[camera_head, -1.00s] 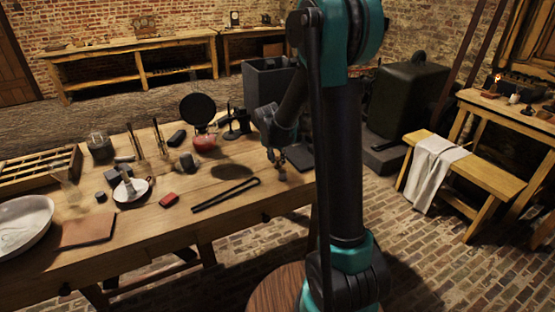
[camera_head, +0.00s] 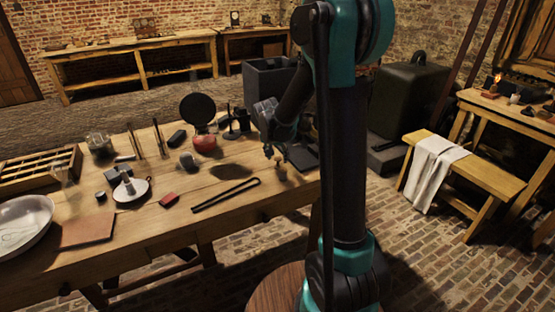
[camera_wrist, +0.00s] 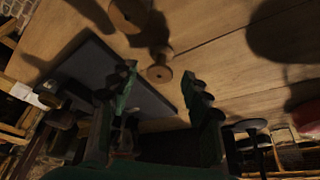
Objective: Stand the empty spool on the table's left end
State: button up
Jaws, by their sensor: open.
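A small brown wooden spool (camera_head: 282,171) stands near the right end of the wooden table (camera_head: 225,213). My gripper (camera_head: 274,153) is just above and beside it. In the wrist view my gripper (camera_wrist: 163,83) is open and empty. A round wooden end with a centre hole (camera_wrist: 159,74) shows between and beyond its fingertips. A larger round wooden piece (camera_wrist: 129,13) is cut off by the top edge; I cannot tell whether both belong to one spool. Contact with the fingers is not visible.
A dark flat slab (camera_head: 303,158) lies beside the spool. The table's left end holds a partitioned tray (camera_head: 38,170), a pale basin (camera_head: 24,222) and a brown pad (camera_head: 87,231).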

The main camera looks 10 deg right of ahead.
jog(key=v, duration=1)
jog(key=s+d+f+n, duration=0.1)
jog(key=s+d+f, duration=0.1)
jog(key=s, duration=0.6)
jog(key=s+d+f+n+y, duration=0.1)
jog(key=s+d+f+n, duration=0.1)
jog(key=s+f, duration=0.3)
jog(key=s+d+f+n+y, duration=0.1)
jog(key=s+f, duration=0.3)
jog(key=s, duration=0.9)
jog(key=shift+d+f+n, duration=0.15)
jog(key=shift+d+n, duration=0.5)
jog(key=shift+n, duration=0.05)
